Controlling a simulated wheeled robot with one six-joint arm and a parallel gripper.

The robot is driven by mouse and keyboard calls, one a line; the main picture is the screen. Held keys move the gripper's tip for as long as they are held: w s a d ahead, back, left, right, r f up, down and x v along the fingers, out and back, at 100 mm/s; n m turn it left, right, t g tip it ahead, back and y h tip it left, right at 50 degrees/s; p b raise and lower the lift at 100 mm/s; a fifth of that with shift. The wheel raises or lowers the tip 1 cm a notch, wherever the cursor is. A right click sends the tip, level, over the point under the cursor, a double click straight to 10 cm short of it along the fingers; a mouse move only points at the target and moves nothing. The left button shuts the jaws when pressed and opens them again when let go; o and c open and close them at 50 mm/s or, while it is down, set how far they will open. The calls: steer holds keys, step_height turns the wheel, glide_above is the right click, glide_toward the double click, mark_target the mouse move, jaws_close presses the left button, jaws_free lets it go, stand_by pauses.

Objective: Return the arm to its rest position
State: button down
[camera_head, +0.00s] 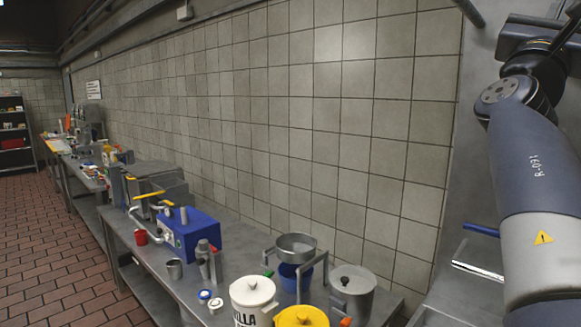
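My arm (541,165) rises along the right edge of the view, dark blue-grey with a white lower section and a yellow warning mark. Its upper joint (499,91) is raised near the tiled wall, above the level of the counter. The far end of the arm runs out of the frame at the top right. I cannot make out my gripper's fingers, so what it holds does not show.
A metal counter (140,262) along the wall holds a blue machine (188,235), a white canister (252,293), a yellow-lidded container (301,316), a metal pot (352,284) and a strainer (296,246) on a stand. Brick floor (60,255) at left is clear.

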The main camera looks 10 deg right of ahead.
steer(key=shift+s+r+p, duration=0.1)
steer(key=shift+r+p, duration=1.45)
steer(key=shift+r, duration=0.35)
